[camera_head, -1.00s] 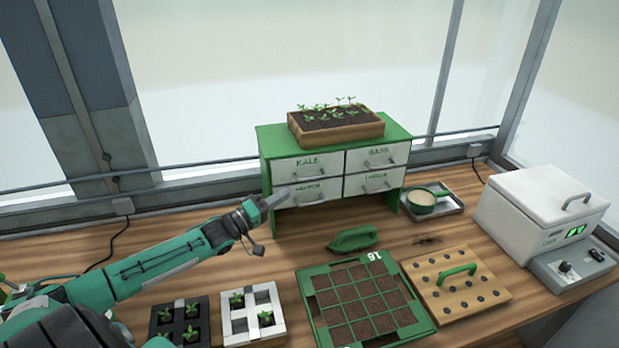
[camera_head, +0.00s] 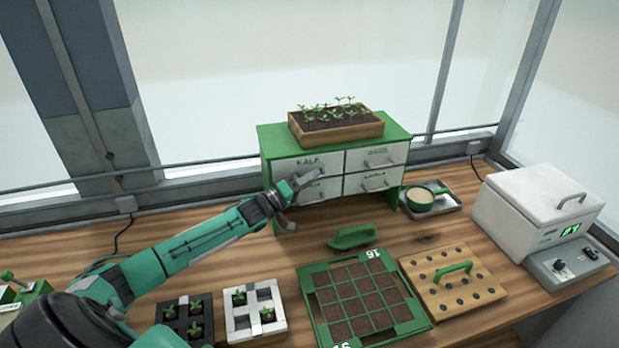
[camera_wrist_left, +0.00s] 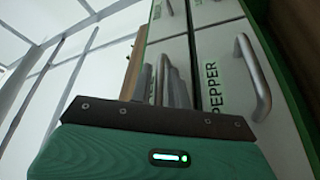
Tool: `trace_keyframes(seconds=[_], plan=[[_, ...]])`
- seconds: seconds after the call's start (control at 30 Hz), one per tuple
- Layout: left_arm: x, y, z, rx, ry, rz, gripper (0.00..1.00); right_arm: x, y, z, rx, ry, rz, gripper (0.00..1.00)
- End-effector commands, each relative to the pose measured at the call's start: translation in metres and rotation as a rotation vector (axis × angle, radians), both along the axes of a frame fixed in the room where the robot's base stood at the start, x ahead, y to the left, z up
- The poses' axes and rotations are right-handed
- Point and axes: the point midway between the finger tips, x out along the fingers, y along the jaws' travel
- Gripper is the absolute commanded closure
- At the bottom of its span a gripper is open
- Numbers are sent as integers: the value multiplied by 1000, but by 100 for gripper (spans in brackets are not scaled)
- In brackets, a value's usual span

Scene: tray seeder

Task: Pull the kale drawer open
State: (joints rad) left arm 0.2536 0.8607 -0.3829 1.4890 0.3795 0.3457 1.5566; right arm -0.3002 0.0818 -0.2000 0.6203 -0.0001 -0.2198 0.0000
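The kale drawer (camera_head: 290,169) is the upper left white front of a green cabinet (camera_head: 270,139), and it sits flush with the other fronts. My left gripper (camera_head: 308,180) is at the lower part of this front, and it hides the kale handle. In the left wrist view, the grey fingers (camera_wrist_left: 164,85) stand close to the kale front (camera_wrist_left: 178,45). My right gripper is not in view.
A wooden planter of seedlings (camera_head: 338,130) stands on the cabinet. A green scoop-like tool (camera_head: 352,237), a soil tray (camera_head: 425,325) and a dibber board (camera_head: 490,292) lie in front. A bowl (camera_head: 420,199) and a white box (camera_head: 530,200) are to the right.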

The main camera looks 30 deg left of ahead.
Motion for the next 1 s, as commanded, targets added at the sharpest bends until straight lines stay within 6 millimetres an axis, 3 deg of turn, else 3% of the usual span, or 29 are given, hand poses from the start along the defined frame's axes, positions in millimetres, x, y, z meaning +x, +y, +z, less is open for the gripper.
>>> trace_keyframes(seconds=[0.23, 0.33, 0.67, 1.0], plan=[[0, 0, 0, 0, 0, 0, 82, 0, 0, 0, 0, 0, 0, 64], [0, 0, 0, 0, 0, 0, 100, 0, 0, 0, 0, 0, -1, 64], [-2, -3, 0, -1, 1, -1, 100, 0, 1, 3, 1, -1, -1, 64], [-30, -35, 1, -3, 5, -1, 100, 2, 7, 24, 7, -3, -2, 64]])
